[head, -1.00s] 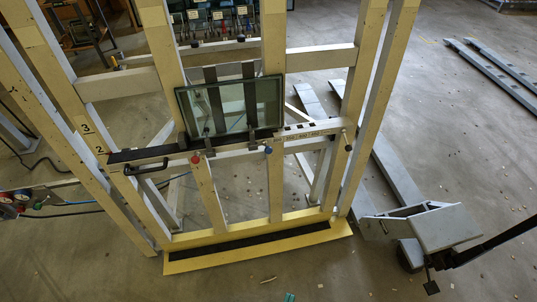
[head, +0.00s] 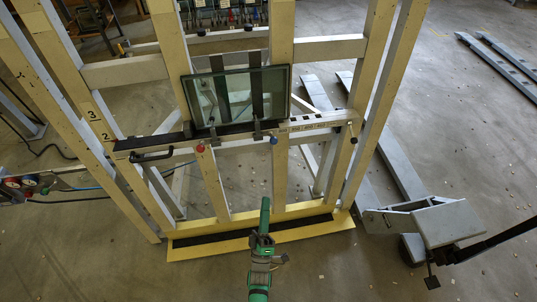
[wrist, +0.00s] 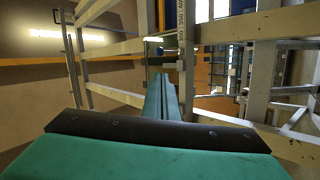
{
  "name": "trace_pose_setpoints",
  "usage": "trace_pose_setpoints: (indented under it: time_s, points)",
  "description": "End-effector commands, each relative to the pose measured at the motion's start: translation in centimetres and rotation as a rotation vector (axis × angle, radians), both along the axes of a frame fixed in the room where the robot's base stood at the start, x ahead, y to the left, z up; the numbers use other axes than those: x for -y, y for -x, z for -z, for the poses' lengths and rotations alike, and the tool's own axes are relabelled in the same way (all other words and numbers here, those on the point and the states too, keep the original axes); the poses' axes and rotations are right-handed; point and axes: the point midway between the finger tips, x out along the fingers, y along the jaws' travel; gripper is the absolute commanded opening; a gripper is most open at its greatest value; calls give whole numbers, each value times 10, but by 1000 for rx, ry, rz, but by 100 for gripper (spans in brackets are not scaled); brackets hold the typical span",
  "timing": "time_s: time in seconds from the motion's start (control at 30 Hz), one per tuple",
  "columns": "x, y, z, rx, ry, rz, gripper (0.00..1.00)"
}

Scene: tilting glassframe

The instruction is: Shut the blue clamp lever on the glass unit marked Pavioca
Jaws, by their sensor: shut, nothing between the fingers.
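The glass unit (head: 241,96) leans upright on the dark ledge of the tilting frame (head: 195,205) in the head view. Any Pavioca marking is too small to read. A blue knob (head: 273,141), on what looks like the clamp lever, sits just below the glass unit's lower right part. A red knob (head: 200,148) sits below its lower left corner. My green gripper (head: 265,205) points up toward the frame, below the blue knob in the picture and apart from it.
The frame's yellow foot board (head: 335,230) lies across its base. A cart (head: 450,226) with a grey top stands at the right. A black handle (head: 150,157) sticks out at the ledge's left. Open floor lies in front of the frame.

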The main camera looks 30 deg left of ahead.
Motion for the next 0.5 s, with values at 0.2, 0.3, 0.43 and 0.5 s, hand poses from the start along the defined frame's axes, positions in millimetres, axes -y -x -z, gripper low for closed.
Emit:
trace_pose_setpoints:
  time_s: [0.2, 0.3, 0.43, 0.5]
  points:
    - [-35, -29, -12, 140, 84, 46, 0]
    - [-40, -33, -15, 166, 101, 57, 0]
    - [-45, -38, -20, 175, 105, 58, 0]
    - [-48, -43, -25, 175, 104, 57, 0]
